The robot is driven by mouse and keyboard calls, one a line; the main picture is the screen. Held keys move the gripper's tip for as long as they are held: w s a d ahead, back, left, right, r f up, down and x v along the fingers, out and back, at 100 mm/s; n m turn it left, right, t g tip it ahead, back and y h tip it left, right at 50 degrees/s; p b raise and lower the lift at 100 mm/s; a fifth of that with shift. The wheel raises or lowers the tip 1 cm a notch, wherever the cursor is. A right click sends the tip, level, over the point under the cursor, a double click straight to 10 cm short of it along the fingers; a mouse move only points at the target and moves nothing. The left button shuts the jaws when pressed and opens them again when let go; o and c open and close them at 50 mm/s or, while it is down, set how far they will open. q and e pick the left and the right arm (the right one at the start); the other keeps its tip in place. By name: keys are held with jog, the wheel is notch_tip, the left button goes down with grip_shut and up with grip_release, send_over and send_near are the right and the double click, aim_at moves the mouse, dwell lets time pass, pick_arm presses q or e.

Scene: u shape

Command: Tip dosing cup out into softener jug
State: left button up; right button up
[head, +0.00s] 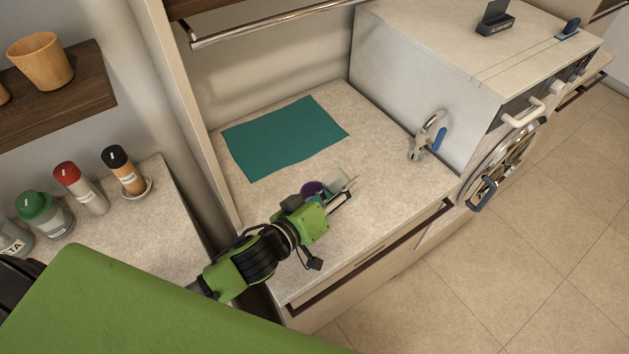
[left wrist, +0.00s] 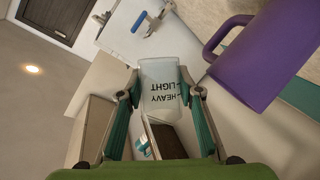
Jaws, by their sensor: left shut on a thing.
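My left gripper (head: 342,194) is shut on the dosing cup (left wrist: 162,82), a pale translucent cup with the dark words LIGHT and HEAVY on its side. In the left wrist view the cup sits between the fingertips (left wrist: 160,95) and its lettering appears upside down. In the head view the cup (head: 339,178) shows only in part. A purple jug (head: 311,188), apparently the softener jug, is mostly hidden behind the gripper. In the left wrist view the jug (left wrist: 262,68) is at the right with its handle towards the cup, apart from it. My right gripper is not in view.
A teal mat (head: 284,137) lies on the counter (head: 395,192) behind the jug. A white appliance (head: 420,75) with a blue-handled clip (head: 438,138) bounds the right. Several bottles (head: 80,187) stand on the left counter. A wooden cup (head: 41,60) is on a shelf. A rail (head: 270,24) crosses above.

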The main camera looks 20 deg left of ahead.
pick_arm(q)
jog(key=shift+d+r+m+p, duration=0.15)
jog(key=shift+r+m+p, duration=0.35)
jog(key=shift+p, duration=0.5)
jog(key=f, duration=0.1)
jog(key=d+f+m+y, duration=0.1)
jog(key=shift+d+f+b, duration=0.2)
jog(key=shift+f+b, duration=0.1)
jog(key=shift+f, duration=0.1)
jog(key=shift+d+m+g+y+p, duration=0.3)
jog(key=shift+g+p, duration=0.1)
jog(key=shift+d+f+m+y+b, duration=0.9)
jog(key=shift+d+f+m, duration=0.55)
jog(key=shift+f, duration=0.75)
jog(key=shift+m, duration=0.25)
jog(key=shift+s+a+r+p, duration=0.1)
jog(key=shift+r+p, duration=0.25)
jog(key=shift+r, duration=0.85)
jog(key=shift+a+r+p, duration=0.1)
jog(key=shift+r+p, duration=0.25)
jog(key=shift+r, duration=0.85)
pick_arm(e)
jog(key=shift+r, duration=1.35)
